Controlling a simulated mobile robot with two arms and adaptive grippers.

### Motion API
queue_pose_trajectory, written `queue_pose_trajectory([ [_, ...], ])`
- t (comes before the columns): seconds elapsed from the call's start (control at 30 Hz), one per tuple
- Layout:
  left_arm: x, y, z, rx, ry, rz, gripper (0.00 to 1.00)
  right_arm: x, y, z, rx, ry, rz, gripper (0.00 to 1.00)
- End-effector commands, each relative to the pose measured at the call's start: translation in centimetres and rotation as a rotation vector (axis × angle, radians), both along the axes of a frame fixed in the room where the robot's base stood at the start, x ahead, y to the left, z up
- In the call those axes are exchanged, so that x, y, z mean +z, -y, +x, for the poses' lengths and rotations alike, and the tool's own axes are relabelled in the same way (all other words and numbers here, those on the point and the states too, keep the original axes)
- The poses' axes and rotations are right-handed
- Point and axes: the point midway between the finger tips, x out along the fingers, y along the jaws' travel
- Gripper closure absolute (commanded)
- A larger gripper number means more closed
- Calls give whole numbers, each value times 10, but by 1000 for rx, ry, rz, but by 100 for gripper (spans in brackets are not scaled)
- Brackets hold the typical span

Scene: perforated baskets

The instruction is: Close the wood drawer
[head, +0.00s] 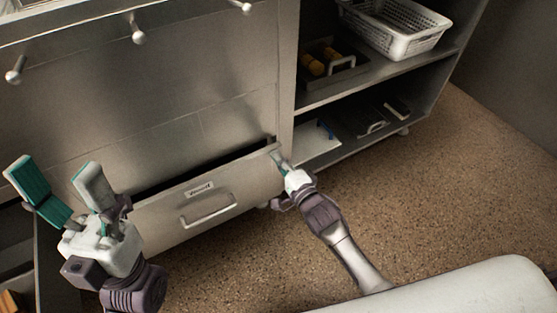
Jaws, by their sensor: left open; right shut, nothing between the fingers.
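The drawer (160,222) sits low in the cabinet and stands a little open, with a dark gap along its top edge. Its front carries a small label and a bar handle (208,212). My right gripper (279,160) is shut and empty, at the upper right corner of the drawer front; it seems to touch there, though the exact contact is hard to tell. My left gripper (62,182) is open and empty, pointing up, in front of the cabinet to the left of the handle.
Right of the drawer, open shelves hold a white perforated basket (398,42), a dark tray (333,68) with yellow items, and flat dark items (368,125) below. Round knobs (138,35) stick out of the upper cabinet front. The speckled floor (420,200) at right is clear.

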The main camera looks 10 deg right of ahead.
Motion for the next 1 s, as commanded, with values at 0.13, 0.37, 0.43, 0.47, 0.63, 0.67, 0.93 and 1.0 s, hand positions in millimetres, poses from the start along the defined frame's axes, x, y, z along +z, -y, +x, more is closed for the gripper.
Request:
queue_pose_trajectory([
  [0.13, 0, 0, 0, 0, -1, 0, 34, 0, 0, 0, 0, 0, 0, 100],
  [0.37, -3, 0, 0, 0, -2, 1, 34, 0, -4, 12, 0, 3, 3, 100],
  [0.43, -6, 0, 0, 0, -2, 1, 34, 0, -8, 24, 0, 3, 3, 100],
  [0.47, -6, 0, 0, 0, -2, 1, 34, 0, -9, 29, -1, 3, 3, 100],
  [0.63, -9, 0, 1, 0, -5, 2, 34, 0, -14, 45, -1, 1, 0, 100],
  [0.67, -9, 0, 1, 0, -5, 2, 34, 1, -14, 46, -2, 1, -1, 100],
  [0.93, -8, 0, 0, 0, -3, 1, 34, 2, -14, 47, -3, 2, 0, 100],
  [1.0, -7, 0, 1, 0, -3, 1, 34, 3, -14, 46, -3, 2, 1, 100],
])
